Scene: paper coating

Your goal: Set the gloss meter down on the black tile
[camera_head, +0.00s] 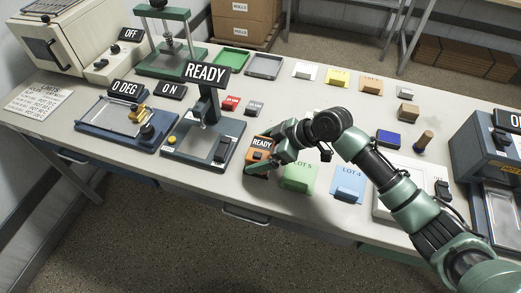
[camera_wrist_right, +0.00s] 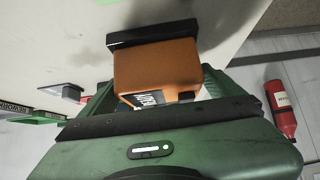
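The gloss meter (camera_head: 261,155) is an orange box under a READY label, near the table's front edge in the head view. In the right wrist view the gloss meter (camera_wrist_right: 155,65) lies between the green fingers of my right gripper (camera_wrist_right: 158,88), which appears shut on it. A black slab, apparently the black tile (camera_wrist_right: 150,33), meets the far face of the meter and is wider than it. I cannot tell whether the meter rests fully on it. In the head view my right gripper (camera_head: 262,166) largely hides this contact. My left gripper is out of view.
The green LOT 5 card (camera_head: 299,178) and blue LOT 4 card (camera_head: 348,184) lie right of the meter. A blue stand (camera_head: 225,150) labelled READY is close on its left. A red fire extinguisher (camera_wrist_right: 281,108) shows in the wrist view.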

